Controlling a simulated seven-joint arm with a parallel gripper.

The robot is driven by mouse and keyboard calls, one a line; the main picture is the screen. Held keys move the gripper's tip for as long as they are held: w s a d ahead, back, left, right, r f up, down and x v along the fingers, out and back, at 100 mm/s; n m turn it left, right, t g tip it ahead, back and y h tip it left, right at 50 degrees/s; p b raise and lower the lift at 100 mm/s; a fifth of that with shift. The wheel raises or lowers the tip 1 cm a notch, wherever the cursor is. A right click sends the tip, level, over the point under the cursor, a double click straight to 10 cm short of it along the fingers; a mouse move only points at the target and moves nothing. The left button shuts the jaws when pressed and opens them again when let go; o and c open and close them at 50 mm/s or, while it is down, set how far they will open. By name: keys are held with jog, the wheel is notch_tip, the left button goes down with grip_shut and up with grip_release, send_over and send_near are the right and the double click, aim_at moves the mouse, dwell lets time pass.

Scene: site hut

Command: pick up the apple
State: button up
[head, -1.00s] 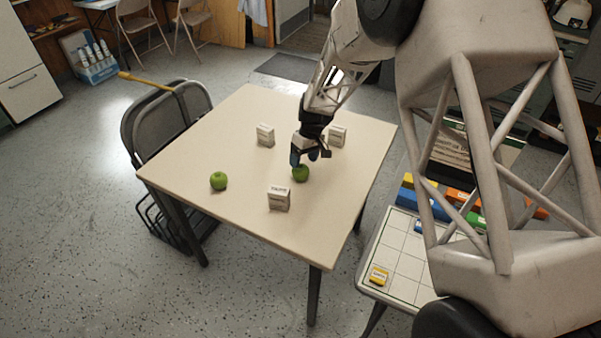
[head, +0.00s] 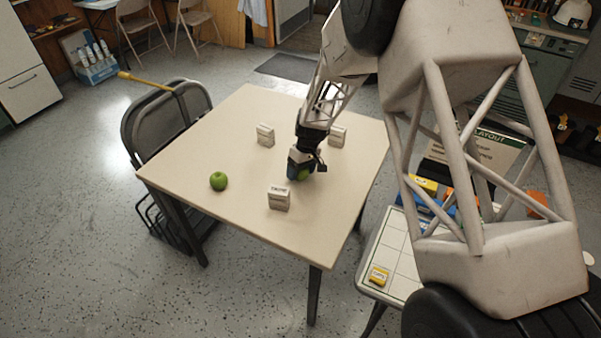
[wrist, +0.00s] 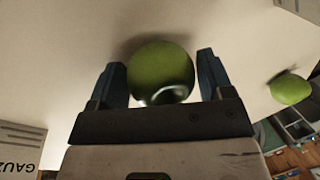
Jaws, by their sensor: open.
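Two green apples are on the beige table. One apple (head: 304,175) is at my gripper (head: 304,172), partly hidden by it in the head view. In the wrist view this apple (wrist: 161,70) sits between the two blue fingers of my open gripper (wrist: 162,80), with a small gap showing on each side. The other apple (head: 218,181) stands alone on the left part of the table, and it also shows at the right of the wrist view (wrist: 290,89).
Small white boxes stand on the table (head: 230,125): one in front (head: 279,198), one behind left (head: 265,135), one behind my gripper (head: 338,136). A folding chair (head: 160,120) is at the left. A side table (head: 400,255) with a yellow block (head: 378,276) is at the right.

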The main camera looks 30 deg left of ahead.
dwell(0.5)
jog(key=c, duration=0.8)
jog(key=shift+r, duration=0.15)
jog(key=shift+s+v, duration=0.15)
jog(key=shift+v, duration=0.55)
jog(key=shift+s+v, duration=0.15)
jog(key=shift+v, duration=0.5)
jog(key=shift+s+d+r, duration=0.1)
jog(key=shift+s+r, duration=0.1)
jog(key=shift+r, duration=0.15)
jog(key=s+d, duration=0.3)
jog(key=s, duration=0.1)
jog(key=s+d+r, duration=0.1)
jog(key=s+d, duration=0.2)
jog(key=s, duration=0.1)
jog(key=s+d, duration=0.3)
jog(key=d, duration=0.1)
jog(key=shift+s+r, duration=0.2)
jog(key=shift+s, duration=0.2)
